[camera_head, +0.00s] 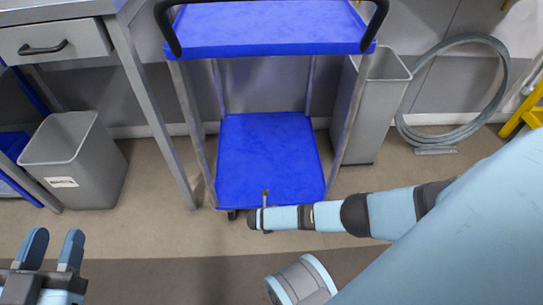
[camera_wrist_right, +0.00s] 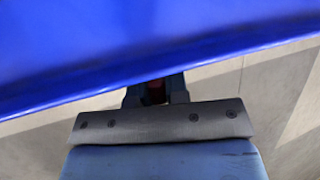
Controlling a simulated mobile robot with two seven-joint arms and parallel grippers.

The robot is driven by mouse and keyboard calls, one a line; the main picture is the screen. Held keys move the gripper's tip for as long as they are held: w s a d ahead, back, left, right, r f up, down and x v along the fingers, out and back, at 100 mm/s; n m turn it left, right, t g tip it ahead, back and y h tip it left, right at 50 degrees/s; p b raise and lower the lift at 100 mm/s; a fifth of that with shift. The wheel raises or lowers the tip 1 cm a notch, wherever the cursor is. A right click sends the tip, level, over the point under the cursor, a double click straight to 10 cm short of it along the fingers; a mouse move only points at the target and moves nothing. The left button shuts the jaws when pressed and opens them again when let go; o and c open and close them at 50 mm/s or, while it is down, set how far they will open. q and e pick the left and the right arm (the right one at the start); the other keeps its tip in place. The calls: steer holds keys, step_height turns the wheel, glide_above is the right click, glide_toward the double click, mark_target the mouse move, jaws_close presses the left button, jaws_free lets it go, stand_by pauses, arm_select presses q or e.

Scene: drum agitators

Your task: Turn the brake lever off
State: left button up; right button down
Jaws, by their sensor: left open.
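A trolley with two blue shelves stands ahead, its lower shelf (camera_head: 265,150) near the floor. A small dark caster (camera_head: 232,214) shows under its front left edge. I cannot make out the brake lever for certain. My right gripper (camera_head: 256,218) is low at the front edge of the lower shelf, and its fingers are hard to see. In the right wrist view, the blue shelf (camera_wrist_right: 130,45) covers the top, and a dark part with a dark red patch (camera_wrist_right: 155,91) shows just under its edge. My left gripper (camera_head: 55,243) is open and empty at the lower left, away from the trolley.
A grey bin (camera_head: 75,165) stands left of the trolley beside a workbench leg (camera_head: 150,110). Another grey bin (camera_head: 385,95) stands right of it. A coiled grey hose (camera_head: 500,85) hangs by the wall. Floor in front of the trolley is open on the left.

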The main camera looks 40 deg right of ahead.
steer(key=shift+s+d+r+y+p, duration=0.15)
steer(key=shift+y+p, duration=0.15)
steer(key=shift+p, duration=0.15)
steer(key=shift+t+y+p, duration=0.3)
steer(key=shift+t+p, duration=0.05)
steer(key=shift+t, duration=0.05)
steer(key=shift+m+t+y, duration=0.4)
steer(key=shift+t+y, duration=0.1)
steer(key=shift+y, duration=0.5)
arm_select(q)
steer(key=shift+s+d+f+n+g+y, duration=0.3)
steer(key=shift+s+n, duration=0.2)
steer(key=shift+n, duration=0.3)
steer(key=shift+r, duration=0.1)
arm_select(e)
steer(key=c, duration=1.1)
jaws_free()
arm_select(q)
steer(key=shift+w+r+p, duration=0.1)
steer(key=shift+p, duration=0.2)
